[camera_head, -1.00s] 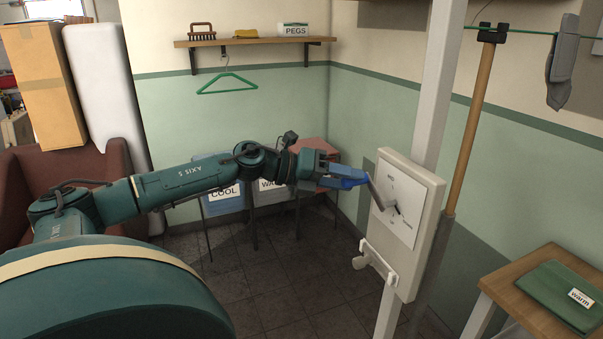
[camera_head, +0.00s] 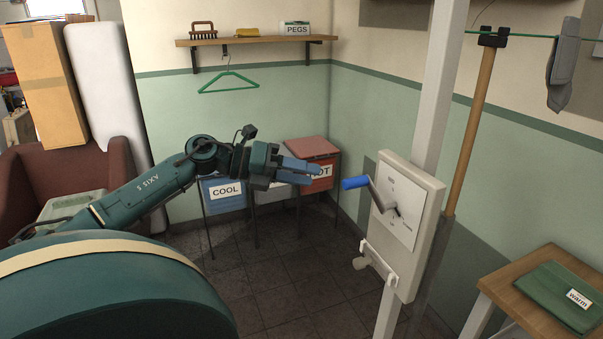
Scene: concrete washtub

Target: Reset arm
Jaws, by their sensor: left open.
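My left arm comes in from the left, and its gripper (camera_head: 312,174) is open and empty. It hangs in the air to the left of a crank handle with a blue grip (camera_head: 355,183), apart from it. The crank is on a white panel box (camera_head: 428,207) fixed to a white post (camera_head: 437,95). The blue grip points left, toward my gripper. My right gripper is not in view.
Bins labelled COOL (camera_head: 226,198) and HOT (camera_head: 322,180) stand behind my gripper. A wooden table (camera_head: 513,282) with a green folded cloth (camera_head: 560,296) is at the lower right. A shelf (camera_head: 250,40) and green hanger (camera_head: 228,86) are on the back wall. The tiled floor between is clear.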

